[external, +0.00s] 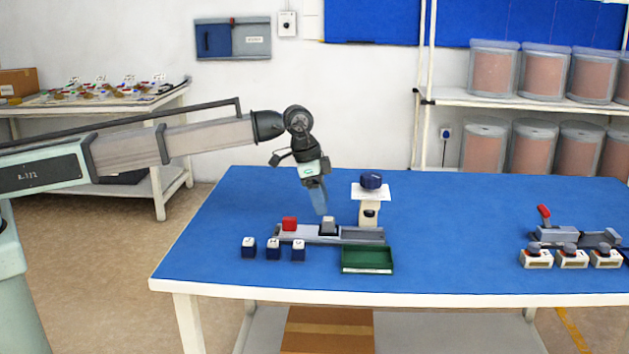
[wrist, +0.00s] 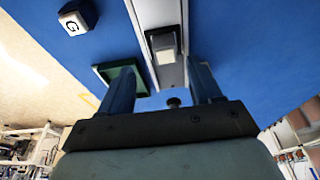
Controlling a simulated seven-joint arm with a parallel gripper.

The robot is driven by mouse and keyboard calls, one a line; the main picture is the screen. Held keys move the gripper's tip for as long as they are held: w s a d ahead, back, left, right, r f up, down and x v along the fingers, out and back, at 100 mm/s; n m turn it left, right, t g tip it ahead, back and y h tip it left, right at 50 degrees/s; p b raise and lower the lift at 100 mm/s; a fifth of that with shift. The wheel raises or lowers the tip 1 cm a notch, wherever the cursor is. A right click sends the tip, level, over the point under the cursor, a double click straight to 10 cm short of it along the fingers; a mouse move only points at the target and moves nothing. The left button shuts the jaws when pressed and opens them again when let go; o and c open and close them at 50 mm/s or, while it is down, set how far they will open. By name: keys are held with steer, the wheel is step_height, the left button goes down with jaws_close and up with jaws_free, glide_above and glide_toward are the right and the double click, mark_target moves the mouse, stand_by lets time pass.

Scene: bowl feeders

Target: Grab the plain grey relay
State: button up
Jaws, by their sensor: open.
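The plain grey relay (external: 328,225) sits upright on the light metal rail (external: 268,233), right of a red relay (external: 289,224). In the wrist view the grey relay (wrist: 165,46) shows its pale top and dark sides on the rail (wrist: 138,16), just beyond the fingers and roughly between their lines. My gripper (external: 320,211) points down just above the grey relay, slightly to its left in the external view. In the wrist view my gripper (wrist: 163,72) has its two fingers wide apart with nothing between them. I cannot tell the exact height gap.
A green tray (external: 367,271) lies in front of the rail. Several dark blue blocks (external: 273,249) with white tops stand front left. A white stand (external: 369,192) with a dark blue knob (external: 371,180) rises behind the rail. Free blue tabletop (external: 460,215) lies to the right.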

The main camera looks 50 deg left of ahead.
mark_target(327, 218)
steer(key=shift+w+a+x, duration=0.1)
steer(key=shift+w+x, duration=0.05)
steer(key=shift+x, duration=1.3)
steer(key=shift+w+a+x, duration=0.15)
steer(key=shift+x, duration=1.25)
steer(key=c, duration=1.1)
steer(key=shift+c, duration=0.2)
